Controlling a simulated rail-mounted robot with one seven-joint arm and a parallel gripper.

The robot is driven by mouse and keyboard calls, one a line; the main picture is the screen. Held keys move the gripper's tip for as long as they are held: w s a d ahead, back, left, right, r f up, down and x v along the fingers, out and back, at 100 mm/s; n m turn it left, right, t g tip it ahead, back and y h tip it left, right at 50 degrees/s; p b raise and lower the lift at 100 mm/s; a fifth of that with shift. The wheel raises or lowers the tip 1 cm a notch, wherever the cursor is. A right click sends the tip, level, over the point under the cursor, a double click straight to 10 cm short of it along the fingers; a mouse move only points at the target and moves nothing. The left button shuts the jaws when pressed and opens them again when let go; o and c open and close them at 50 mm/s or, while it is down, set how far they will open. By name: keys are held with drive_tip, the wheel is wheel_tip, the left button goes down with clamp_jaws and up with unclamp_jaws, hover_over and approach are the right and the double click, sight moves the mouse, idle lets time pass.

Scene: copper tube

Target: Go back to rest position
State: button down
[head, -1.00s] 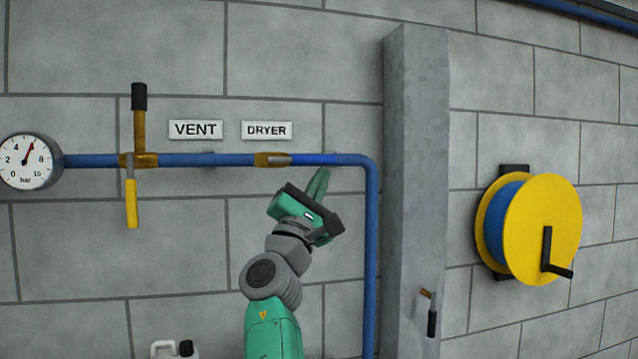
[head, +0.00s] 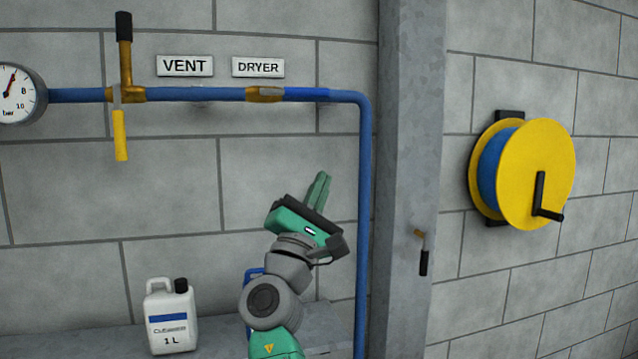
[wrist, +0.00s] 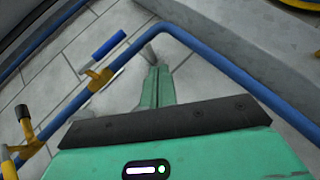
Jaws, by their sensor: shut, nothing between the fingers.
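My gripper (head: 318,188) is in the head view, below the blue pipe (head: 215,94) and left of its vertical run. Its green fingers are together, point up, and hold nothing. They are apart from the pipe in the head view. In the wrist view the shut fingers (wrist: 152,88) show in front of the wall, with the pipe bend beyond them.
A white jug (head: 171,318) stands on a ledge at lower left. A concrete column (head: 408,160) and yellow hose reel (head: 525,172) are at right.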

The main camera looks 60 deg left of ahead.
idle(0.4)
drive_tip(key=w+d+f+m+t+h, duration=0.15)
drive_tip(key=d+m+h, duration=0.35)
drive_tip(key=d+m, duration=0.7)
drive_tip(key=w+d+f+m+t+h, duration=0.15)
drive_tip(key=d+m+h, duration=0.55)
drive_tip(key=d, duration=0.9)
drive_tip(key=s+d+f+m+h, duration=0.1)
drive_tip(key=s+d+m, duration=0.45)
drive_tip(key=d, duration=0.55)
drive_tip(key=s+d+f+m+h, duration=0.1)
drive_tip(key=s+d+m, duration=0.4)
drive_tip(key=d, duration=0.5)
wheel_tip(320, 180, up, 18)
drive_tip(key=s+d+m+p, duration=0.1)
drive_tip(key=m+p, duration=0.1)
drive_tip(key=p, duration=1.6)
drive_tip(key=shift+s+d, duration=0.35)
drive_tip(key=shift+d, duration=0.05)
drive_tip(key=shift+d+m, duration=0.1)
drive_tip(key=shift+m, duration=0.15)
